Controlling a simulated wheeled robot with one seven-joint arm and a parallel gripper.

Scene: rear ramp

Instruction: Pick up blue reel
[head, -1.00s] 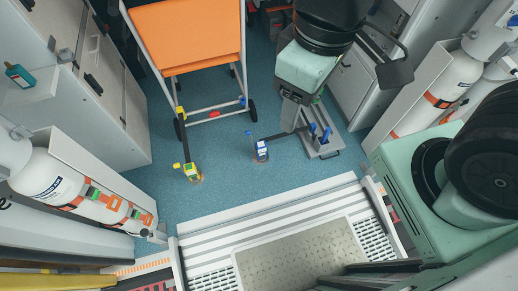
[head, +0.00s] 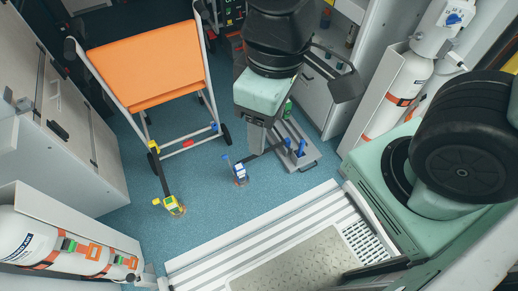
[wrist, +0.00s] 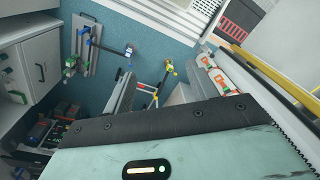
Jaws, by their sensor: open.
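The blue reel (head: 239,172), a small blue and white unit, lies on the blue floor near the ramp sill, with a dark strap running from it towards a grey floor plate. It also shows in the wrist view (wrist: 128,50). My gripper (head: 257,132) points down from the teal wrist, just above and right of the reel in the head picture. It is open and apart from the reel, with nothing seen between its jaws. The separate fingertips are hard to make out. In the wrist view, the teal hand fills the lower part.
A yellow reel (head: 172,205) lies to the left on the floor, with its strap running to the orange folding chair (head: 158,84). The grey plate (head: 299,160) with blue levers stands on the right. White cylinders (head: 25,240) line the left side. Floor between the reels is clear.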

